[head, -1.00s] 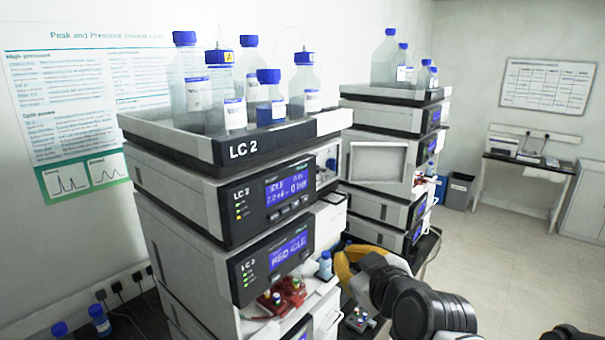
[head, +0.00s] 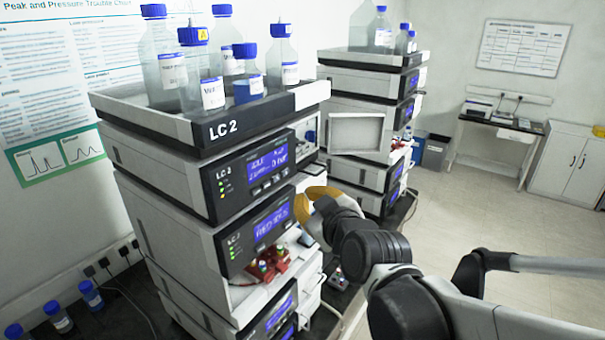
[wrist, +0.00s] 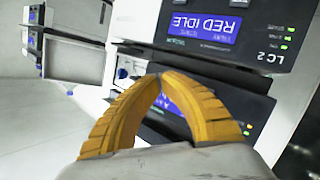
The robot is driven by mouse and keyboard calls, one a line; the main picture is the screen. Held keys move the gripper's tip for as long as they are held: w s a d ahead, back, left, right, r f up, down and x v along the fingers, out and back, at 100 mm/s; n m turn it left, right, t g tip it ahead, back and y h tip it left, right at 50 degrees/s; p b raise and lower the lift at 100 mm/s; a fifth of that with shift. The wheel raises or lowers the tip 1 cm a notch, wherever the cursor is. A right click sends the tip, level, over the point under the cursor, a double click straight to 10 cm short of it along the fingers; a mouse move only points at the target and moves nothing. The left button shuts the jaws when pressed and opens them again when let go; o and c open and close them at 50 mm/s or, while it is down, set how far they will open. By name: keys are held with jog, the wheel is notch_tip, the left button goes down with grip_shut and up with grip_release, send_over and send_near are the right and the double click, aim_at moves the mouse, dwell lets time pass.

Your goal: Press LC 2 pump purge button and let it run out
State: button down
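The LC 2 stack (head: 165,225) stands in the middle left of the head view. Its upper module, the likely pump, has a lit blue display (head: 268,161) reading idle, with small buttons (head: 266,186) below it. A second LC 2 module, whose display (head: 271,224) reads RED IDLE, sits underneath; it shows inverted in the wrist view (wrist: 203,24). My gripper (head: 300,204) is beside the right front of the stack, its yellow fingers apart from the buttons in the head view. In the wrist view its fingertips (wrist: 160,78) meet, with nothing visible between them, and partly cover another display (wrist: 188,105).
Several blue-capped bottles (head: 212,92) stand in the tray (head: 250,114) on top of the stack. Red fittings (head: 268,268) stick out below the second module. Another instrument stack (head: 345,115) stands behind. Open floor (head: 475,215) lies to the right.

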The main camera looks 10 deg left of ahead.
aim_at(274, 182)
jog(key=shift+w+a+b, duration=0.15)
jog(key=shift+w+a, duration=0.3)
jog(key=shift+a, duration=0.55)
jog(key=shift+w+a+b, duration=0.15)
jog(key=shift+w+a, duration=0.25)
jog(key=shift+a, duration=0.65)
jog(key=shift+w+a+b, duration=0.15)
jog(key=shift+w+a, duration=0.3)
jog(key=shift+a, duration=0.55)
jog(key=shift+w+a, duration=0.15)
jog(key=shift+a, duration=0.25)
jog(key=shift+w+a, duration=0.15)
jog(key=shift+a, duration=0.2)
jog(key=shift+d, duration=0.15)
jog(key=shift+s+d, duration=0.35)
jog(key=shift+d, duration=0.3)
jog(key=d, duration=0.1)
jog(key=s+d, duration=0.1)
jog(key=d, duration=0.1)
jog(key=s+d, duration=0.1)
jog(key=shift+d, duration=0.3)
